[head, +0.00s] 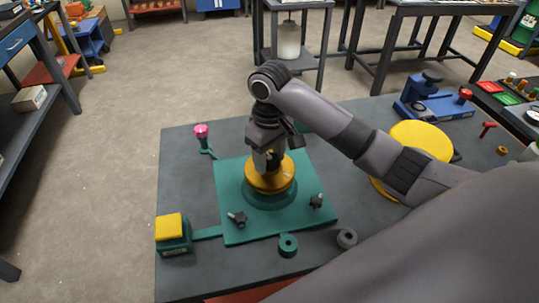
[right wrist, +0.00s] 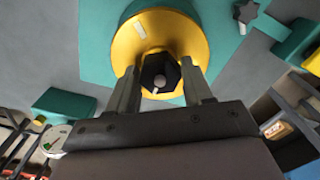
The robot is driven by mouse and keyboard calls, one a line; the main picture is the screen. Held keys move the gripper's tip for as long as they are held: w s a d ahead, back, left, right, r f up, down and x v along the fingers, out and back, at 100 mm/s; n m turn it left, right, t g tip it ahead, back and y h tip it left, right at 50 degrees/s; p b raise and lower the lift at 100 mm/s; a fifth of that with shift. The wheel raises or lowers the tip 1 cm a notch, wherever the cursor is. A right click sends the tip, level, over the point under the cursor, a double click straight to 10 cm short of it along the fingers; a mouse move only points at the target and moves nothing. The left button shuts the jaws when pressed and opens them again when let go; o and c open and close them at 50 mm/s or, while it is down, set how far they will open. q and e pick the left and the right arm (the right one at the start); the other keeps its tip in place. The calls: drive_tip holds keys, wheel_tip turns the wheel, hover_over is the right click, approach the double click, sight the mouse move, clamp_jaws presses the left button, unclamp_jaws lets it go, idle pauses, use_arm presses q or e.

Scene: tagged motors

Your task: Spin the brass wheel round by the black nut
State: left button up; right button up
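The brass wheel (head: 285,181) lies flat on a round green base (head: 270,201) in the middle of a green plate. In the right wrist view the wheel (right wrist: 198,42) shows a small pale mark (right wrist: 140,29) on its rim. The black nut (right wrist: 160,72) stands at the wheel's centre. My right gripper (head: 268,163) points down over the wheel. Its fingers (right wrist: 161,82) lie on either side of the nut and appear closed against it. In the head view the fingers mostly hide the nut. My left gripper is not in view.
The green plate (head: 228,175) carries black star knobs (head: 237,218) (head: 316,201). A pink-topped post (head: 202,133) and a yellow-topped box (head: 170,228) stand left. A yellow disc (head: 424,137) and a blue vise (head: 433,103) are at right.

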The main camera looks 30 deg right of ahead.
drive_tip(key=m, duration=1)
drive_tip(key=shift+m, duration=0.3)
drive_tip(key=m, duration=0.4)
drive_tip(key=o, duration=1.1)
drive_tip(key=shift+c, duration=0.2)
drive_tip(key=n, duration=1.4)
drive_tip(key=shift+n, duration=0.3)
